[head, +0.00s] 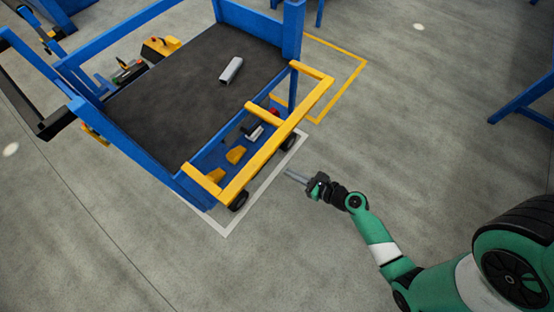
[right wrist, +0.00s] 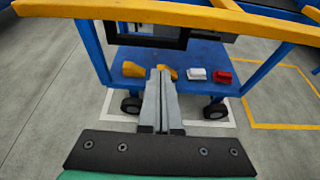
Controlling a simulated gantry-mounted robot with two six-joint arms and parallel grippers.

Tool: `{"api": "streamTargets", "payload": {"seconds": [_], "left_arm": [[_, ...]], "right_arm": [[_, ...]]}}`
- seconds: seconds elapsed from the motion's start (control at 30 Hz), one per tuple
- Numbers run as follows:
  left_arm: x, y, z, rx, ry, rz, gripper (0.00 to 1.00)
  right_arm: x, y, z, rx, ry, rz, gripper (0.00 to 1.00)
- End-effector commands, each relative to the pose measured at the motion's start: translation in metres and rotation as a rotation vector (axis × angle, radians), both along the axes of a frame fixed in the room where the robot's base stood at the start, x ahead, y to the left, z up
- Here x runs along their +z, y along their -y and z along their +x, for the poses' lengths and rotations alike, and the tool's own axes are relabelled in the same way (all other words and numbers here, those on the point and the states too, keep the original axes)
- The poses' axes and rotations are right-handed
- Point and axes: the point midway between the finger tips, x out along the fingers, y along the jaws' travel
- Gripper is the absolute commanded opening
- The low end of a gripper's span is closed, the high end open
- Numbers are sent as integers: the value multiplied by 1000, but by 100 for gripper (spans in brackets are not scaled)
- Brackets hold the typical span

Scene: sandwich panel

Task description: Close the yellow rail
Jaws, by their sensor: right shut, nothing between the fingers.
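The yellow rail (head: 275,143) is a long bar on the front side of a blue cart. Short yellow arms at its ends and middle hold it out from the cart frame. In the right wrist view the yellow rail (right wrist: 150,11) crosses the top of the picture. My right gripper (head: 288,174) is just outside the rail, to its right in the head view, and apart from it. In the right wrist view its two grey fingers (right wrist: 160,72) are together and empty, pointing towards the cart below the rail. My left gripper is not in view.
The blue cart (head: 292,30) has a dark top (head: 170,95) with a grey block (head: 231,69) on it. Its lower shelf (right wrist: 195,60) carries yellow, white and red items. Black wheels (right wrist: 215,111) stand near a white floor line. Open grey floor (head: 400,150) lies right of the cart.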

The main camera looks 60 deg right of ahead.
Motion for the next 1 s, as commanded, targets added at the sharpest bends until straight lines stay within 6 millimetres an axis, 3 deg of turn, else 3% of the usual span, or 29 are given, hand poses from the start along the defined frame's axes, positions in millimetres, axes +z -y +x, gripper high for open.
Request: {"api": "streamTargets", "payload": {"seconds": [0.3,0.4,0.53,1.0], "left_arm": [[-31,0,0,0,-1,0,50],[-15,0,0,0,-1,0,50],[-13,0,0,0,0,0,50],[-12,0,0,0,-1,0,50]], "right_arm": [[-29,5,66,3,5,-3,0],[0,5,64,1,5,-4,0],[12,5,64,1,4,-2,0],[17,6,63,-1,0,-1,0]]}}
